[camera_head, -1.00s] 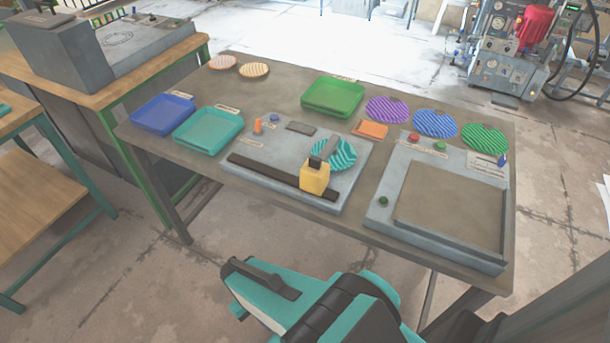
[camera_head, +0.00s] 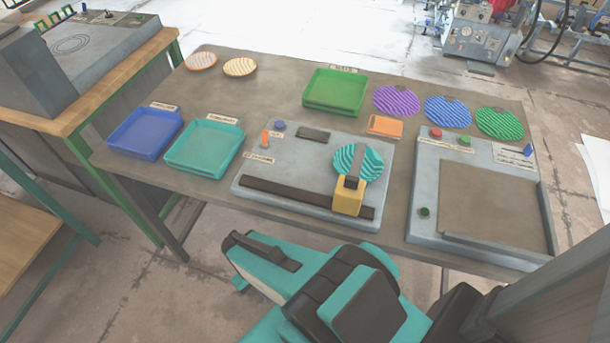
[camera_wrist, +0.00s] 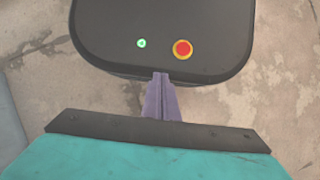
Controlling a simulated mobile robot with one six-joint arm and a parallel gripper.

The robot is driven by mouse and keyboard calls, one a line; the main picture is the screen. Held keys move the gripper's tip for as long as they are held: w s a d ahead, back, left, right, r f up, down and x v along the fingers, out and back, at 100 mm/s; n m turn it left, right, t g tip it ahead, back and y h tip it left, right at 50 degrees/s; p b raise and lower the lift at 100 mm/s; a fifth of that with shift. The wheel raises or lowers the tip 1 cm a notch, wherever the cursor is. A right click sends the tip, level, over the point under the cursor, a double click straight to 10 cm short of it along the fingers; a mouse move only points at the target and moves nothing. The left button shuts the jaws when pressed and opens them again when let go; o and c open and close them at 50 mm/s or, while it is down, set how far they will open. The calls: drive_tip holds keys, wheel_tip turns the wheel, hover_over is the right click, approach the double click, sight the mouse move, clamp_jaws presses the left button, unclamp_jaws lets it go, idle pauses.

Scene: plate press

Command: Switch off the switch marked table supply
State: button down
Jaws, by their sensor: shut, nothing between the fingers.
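I cannot tell which switch is marked table supply. My gripper (camera_wrist: 161,80) is shut and empty in the wrist view, with a dark panel of my own body below it. The head view does not show its fingertips; it touches neither switch.
The press unit (camera_head: 300,165) carries a yellow block (camera_head: 349,197), a striped teal plate (camera_head: 372,165) and a blue button (camera_head: 280,126). Red (camera_head: 436,133) and green (camera_head: 464,141) buttons sit on the right unit. Blue, teal and green trays and several patterned discs cover the back.

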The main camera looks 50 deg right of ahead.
drive_tip(key=shift+w+d, duration=0.1)
drive_tip(key=shift+w, duration=0.05)
drive_tip(key=w+d+f+n+t+h+b, duration=0.1)
drive_tip(key=w+d+f+n+t+b, duration=0.1)
drive_tip(key=w+d+f+n+b, duration=0.35)
drive_tip(key=w+d+f+n+t+h+b, duration=0.1)
drive_tip(key=w+d+f+n+t+b, duration=0.15)
drive_tip(key=w+d+b, duration=0.55)
drive_tip(key=w+d+f+n+t+b, duration=0.1)
drive_tip(key=w+d+f+n+b, duration=0.3)
drive_tip(key=w+d, duration=0.45)
drive_tip(key=w+d+n+t+h+b, duration=0.1)
drive_tip(key=w+d+n+b, duration=0.2)
drive_tip(key=d, duration=0.6)
drive_tip(key=w+d+r+n+t+h+b, duration=0.1)
drive_tip(key=w+d+n+h+b, duration=0.1)
drive_tip(key=d+b, duration=0.5)
drive_tip(key=w+d+n+t+h+b, duration=0.1)
drive_tip(key=w+d+n+b, duration=0.4)
drive_tip(key=d, duration=0.7)
drive_tip(key=shift+d+r+n+h, duration=0.2)
drive_tip(key=shift+n+h, duration=0.3)
drive_tip(key=shift+n, duration=0.2)
drive_tip(key=shift+f+t+b, duration=0.1)
drive_tip(key=shift+t+b, duration=0.15)
drive_tip(key=shift+b, duration=0.05)
drive_tip(key=shift+b+x, duration=2.25)
drive_tip(key=shift+x, duration=2.7)
